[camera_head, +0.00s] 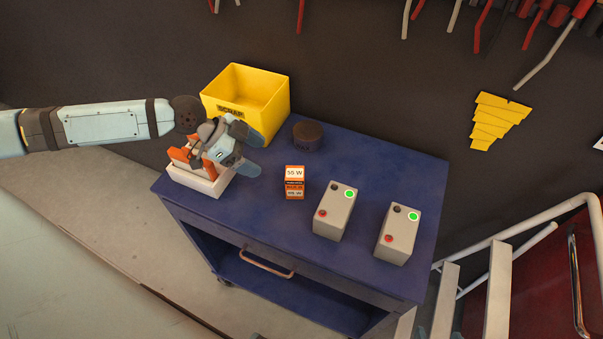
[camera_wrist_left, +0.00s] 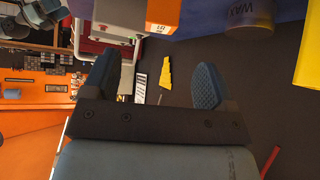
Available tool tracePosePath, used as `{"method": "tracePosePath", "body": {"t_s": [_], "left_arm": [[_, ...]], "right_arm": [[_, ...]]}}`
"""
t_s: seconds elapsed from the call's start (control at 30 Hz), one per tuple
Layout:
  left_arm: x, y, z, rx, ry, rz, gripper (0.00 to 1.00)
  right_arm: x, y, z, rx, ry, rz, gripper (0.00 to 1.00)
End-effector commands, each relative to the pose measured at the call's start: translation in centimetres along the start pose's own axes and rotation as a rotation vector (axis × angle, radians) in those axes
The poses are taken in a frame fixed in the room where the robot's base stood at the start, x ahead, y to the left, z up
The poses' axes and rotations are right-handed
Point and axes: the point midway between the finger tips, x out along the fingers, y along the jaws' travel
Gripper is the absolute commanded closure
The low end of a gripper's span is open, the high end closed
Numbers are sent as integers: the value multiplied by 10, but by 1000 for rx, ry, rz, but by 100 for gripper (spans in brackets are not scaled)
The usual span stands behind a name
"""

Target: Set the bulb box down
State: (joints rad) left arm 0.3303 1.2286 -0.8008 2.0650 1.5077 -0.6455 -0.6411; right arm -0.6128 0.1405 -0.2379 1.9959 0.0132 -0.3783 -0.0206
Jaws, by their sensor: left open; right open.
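The bulb box (camera_head: 294,182) is a small orange and white box marked 55 W. It stands upright on the blue cart top (camera_head: 345,160), with nothing holding it. My left gripper (camera_head: 250,150) is above the cart, to the left of that box and apart from it. Its two blue fingers are spread and empty, as the left wrist view (camera_wrist_left: 155,84) also shows. In that view an orange box with a white label (camera_wrist_left: 160,28) shows at the top edge, beyond the fingers. My right gripper is not in view.
A white tray (camera_head: 196,183) with orange boxes sits under my left wrist, partly hidden. A yellow scrap bin (camera_head: 233,112) and a dark round tin (camera_head: 308,136) stand behind. Two grey boxes with green dots (camera_head: 335,212) (camera_head: 397,235) stand to the right.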

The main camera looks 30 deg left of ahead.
Motion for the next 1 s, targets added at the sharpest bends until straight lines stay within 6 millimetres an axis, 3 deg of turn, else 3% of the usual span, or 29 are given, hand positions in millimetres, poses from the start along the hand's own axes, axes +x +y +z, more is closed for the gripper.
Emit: {"method": "tracePosePath", "body": {"t_s": [0.13,0.43,0.73,1.0], "left_arm": [[2,-3,0,-4,-8,7,21],[58,-2,-1,-4,-6,7,21],[84,-2,0,-5,-7,7,21],[123,-2,0,-5,-7,6,21]], "right_arm": [[-1,-2,-1,3,-1,-1,26],[-8,2,-6,3,-5,7,26],[-10,6,-9,1,-4,15,26],[-14,5,-16,0,-2,15,26]]}}
